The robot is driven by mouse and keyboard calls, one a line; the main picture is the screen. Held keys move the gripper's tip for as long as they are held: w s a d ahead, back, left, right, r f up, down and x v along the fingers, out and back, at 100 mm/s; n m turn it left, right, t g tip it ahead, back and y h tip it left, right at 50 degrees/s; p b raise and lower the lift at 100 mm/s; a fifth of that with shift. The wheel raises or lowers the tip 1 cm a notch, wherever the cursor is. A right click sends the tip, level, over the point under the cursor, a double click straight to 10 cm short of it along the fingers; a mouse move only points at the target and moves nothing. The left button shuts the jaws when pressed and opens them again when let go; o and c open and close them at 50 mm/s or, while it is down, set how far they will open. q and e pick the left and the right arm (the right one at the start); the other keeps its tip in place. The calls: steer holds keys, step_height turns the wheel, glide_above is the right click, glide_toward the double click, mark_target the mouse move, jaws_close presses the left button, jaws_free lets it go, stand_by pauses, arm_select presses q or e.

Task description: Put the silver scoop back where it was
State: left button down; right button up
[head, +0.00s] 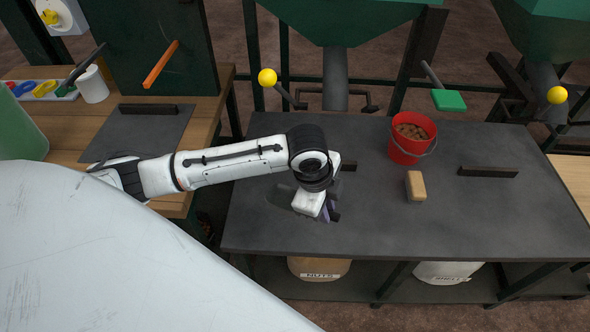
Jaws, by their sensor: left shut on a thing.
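My left gripper (328,211) reaches in from the left and points down, low over the left part of the dark grey table (440,225). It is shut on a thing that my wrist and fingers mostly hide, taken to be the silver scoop. A dull grey shape (284,192) shows just left of the wrist; I cannot tell whether it is part of the scoop or a shadow. I cannot tell whether the held thing touches the table. My right gripper is not in view.
A red bucket (405,152) with brown contents and a tan-topped block (416,186) stand right of my gripper. A dark bar (488,172) lies farther right. Green hoppers (345,18) hang behind, with yellow-knobbed levers (267,77). The table's front middle is clear.

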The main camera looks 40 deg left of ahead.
arm_select(q)
step_height(320, 180, down, 9)
steer(key=shift+f+b, duration=0.2)
steer(key=shift+b, duration=0.2)
steer(key=c, duration=1.7)
jaws_free()
steer(key=shift+o, duration=0.2)
